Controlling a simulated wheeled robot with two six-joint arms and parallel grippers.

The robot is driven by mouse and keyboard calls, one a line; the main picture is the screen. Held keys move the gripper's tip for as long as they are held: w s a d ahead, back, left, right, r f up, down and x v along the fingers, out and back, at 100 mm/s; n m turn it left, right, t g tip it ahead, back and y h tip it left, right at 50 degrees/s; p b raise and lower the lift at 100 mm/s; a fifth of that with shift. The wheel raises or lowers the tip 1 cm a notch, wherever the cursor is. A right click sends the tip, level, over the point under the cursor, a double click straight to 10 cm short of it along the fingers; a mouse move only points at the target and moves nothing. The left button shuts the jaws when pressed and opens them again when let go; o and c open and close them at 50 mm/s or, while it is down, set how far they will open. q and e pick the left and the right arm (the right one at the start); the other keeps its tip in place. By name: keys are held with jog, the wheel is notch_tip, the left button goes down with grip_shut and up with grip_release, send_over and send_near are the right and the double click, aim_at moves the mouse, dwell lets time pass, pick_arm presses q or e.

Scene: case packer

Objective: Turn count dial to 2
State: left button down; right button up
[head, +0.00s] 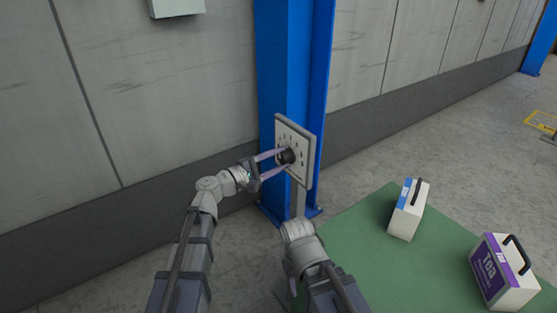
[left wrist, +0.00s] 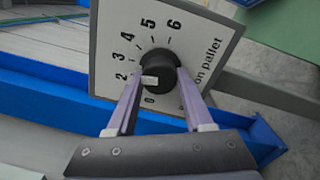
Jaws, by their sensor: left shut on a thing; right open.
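The count dial is a black knob (head: 287,156) on a pale square panel (head: 308,164) fixed to a blue post. In the left wrist view the dial knob (left wrist: 160,66) has printed numbers around it, with 0, 2, 3, 4, 5 and 6 readable. The knob's white mark faces the lower left, on the side between 0 and 2; its exact setting is unclear. My left gripper (head: 278,160) is shut on the knob, one finger on each side. In the left wrist view its fingers cover part of the panel. My right arm shows at the bottom centre; its fingers are not visible.
A green surface (head: 355,250) lies at the lower right. On it stand a white carton with a blue patch (head: 405,217) and a purple-and-white tea carton (head: 499,282), both with dark handles. The blue post (head: 285,70) rises before a grey wall (head: 160,85).

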pick_arm(q)
jog(key=shift+n, duration=1.5)
jog(key=shift+c, duration=1.4)
grip_release()
jog(key=v, duration=0.8)
jog(key=shift+d, duration=0.1)
